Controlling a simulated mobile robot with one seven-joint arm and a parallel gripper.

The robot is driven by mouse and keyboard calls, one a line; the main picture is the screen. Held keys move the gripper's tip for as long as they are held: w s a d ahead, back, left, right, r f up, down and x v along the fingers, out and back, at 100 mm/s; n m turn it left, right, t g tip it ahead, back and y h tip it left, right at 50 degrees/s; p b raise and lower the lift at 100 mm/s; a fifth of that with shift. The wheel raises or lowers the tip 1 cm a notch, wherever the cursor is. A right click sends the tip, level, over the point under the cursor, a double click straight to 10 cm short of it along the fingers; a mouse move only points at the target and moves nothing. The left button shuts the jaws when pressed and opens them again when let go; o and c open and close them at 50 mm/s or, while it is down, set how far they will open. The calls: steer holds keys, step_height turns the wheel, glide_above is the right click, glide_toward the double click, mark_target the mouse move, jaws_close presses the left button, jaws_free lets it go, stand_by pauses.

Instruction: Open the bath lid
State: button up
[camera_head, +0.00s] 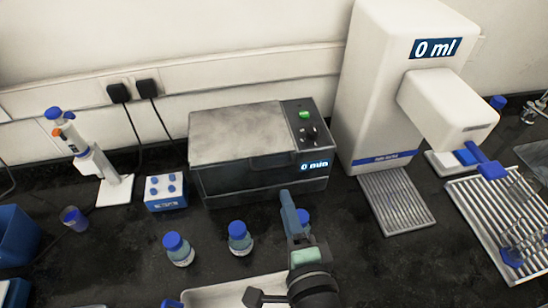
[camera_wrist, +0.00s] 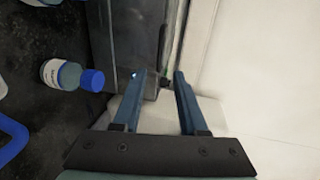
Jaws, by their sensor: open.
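The bath (camera_head: 255,182) is a dark grey metal box with a "0 min" display, a green button and knobs on its right-hand panel. Its lid (camera_head: 235,132) is a worn grey plate that lies flat and closed on top, with a handle (camera_head: 270,160) along its front edge. My gripper (camera_head: 290,200) is in front of the bath, near the right part of its front face. In the wrist view, my gripper (camera_wrist: 161,76) has its two blue fingers apart with nothing held between them. The bath (camera_wrist: 125,40) shows just beyond the fingertips; I cannot tell whether they touch it.
Blue-capped bottles (camera_head: 178,250) (camera_head: 239,238) stand in front of the bath. A tall white dispenser (camera_head: 385,85) reading "0 ml" stands close on its right. A small blue-and-white box (camera_head: 166,192) and a pipette stand (camera_head: 113,188) are on the left. A wall is behind.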

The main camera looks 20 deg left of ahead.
mark_target(272, 166)
steer(key=p+x, duration=0.2)
steer(key=x, duration=1)
steer(key=shift+w+a+f+p, duration=0.15)
steer(key=shift+w+a+p, duration=0.05)
steer(key=shift+a+p, duration=0.15)
jaws_close()
stand_by(0.9)
